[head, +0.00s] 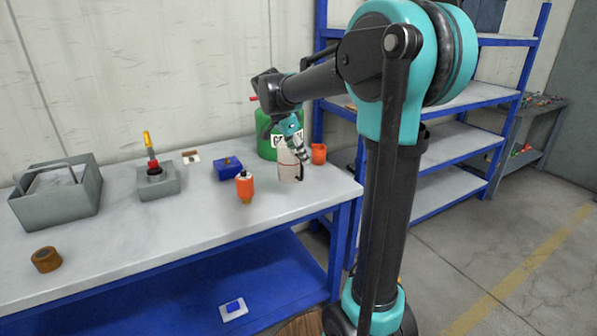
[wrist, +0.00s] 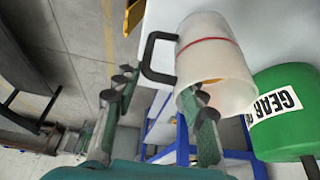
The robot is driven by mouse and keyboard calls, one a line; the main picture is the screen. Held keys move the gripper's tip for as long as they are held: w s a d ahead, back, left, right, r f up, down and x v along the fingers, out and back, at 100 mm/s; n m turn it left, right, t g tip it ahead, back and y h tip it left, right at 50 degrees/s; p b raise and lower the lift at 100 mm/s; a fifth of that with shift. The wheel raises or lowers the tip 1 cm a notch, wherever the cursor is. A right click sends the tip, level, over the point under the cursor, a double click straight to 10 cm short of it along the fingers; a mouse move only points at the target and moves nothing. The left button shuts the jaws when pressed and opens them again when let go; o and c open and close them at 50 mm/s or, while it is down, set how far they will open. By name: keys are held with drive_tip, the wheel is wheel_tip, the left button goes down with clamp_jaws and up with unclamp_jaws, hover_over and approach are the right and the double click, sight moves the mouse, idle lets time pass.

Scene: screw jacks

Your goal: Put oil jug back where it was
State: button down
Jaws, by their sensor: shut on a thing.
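The oil jug (head: 289,168) is a pale, translucent jug with a dark handle and a red line around it. It is at the right part of the bench, in front of the green drum. My gripper (head: 298,152) reaches down to its top and is shut on it. In the wrist view the jug (wrist: 220,62) shows its open mouth towards the camera. One finger of my gripper (wrist: 162,92) overlaps the mouth and the other is on the handle side. I cannot tell whether the jug's base touches the bench or is slightly above it.
A green drum (head: 265,133) stands close behind the jug, an orange cup (head: 319,153) to its right. An orange bottle (head: 245,187) and a blue box (head: 228,168) are on the left. The bench's front (head: 180,250) is mostly clear. A blue shelf rack (head: 450,145) stands right.

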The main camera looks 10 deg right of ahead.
sight(299, 177)
drive_tip(key=shift+f, duration=3.05)
drive_tip(key=c, duration=0.9)
unclamp_jaws()
drive_tip(key=v, duration=1.2)
drive_tip(key=s+d+f+n+t+y, duration=0.1)
drive_tip(key=s+d+f+n, duration=0.1)
drive_tip(key=s+f+n, duration=0.2)
drive_tip(key=s+d+f+n+y, duration=0.1)
drive_tip(key=s+f+n, duration=0.4)
drive_tip(key=s+f, duration=0.6)
drive_tip(key=s+d+f+n+t+y, duration=0.1)
drive_tip(key=s+d+f+n+y, duration=0.1)
drive_tip(key=s+f+n, duration=0.3)
drive_tip(key=shift+s+d+f+t, duration=0.1)
drive_tip(key=shift+s+d+f, duration=0.2)
drive_tip(key=shift+s+f, duration=0.45)
drive_tip(key=shift+s+d+f+t, duration=0.1)
drive_tip(key=shift+s+d+f, duration=0.2)
drive_tip(key=shift+f, duration=0.75)
drive_tip(key=shift+s+d+f+t, duration=0.1)
drive_tip(key=shift+s+d+f, duration=0.15)
drive_tip(key=shift+s+f, duration=0.5)
drive_tip(key=shift+w+f, duration=0.15)
drive_tip(key=shift+w, duration=0.05)
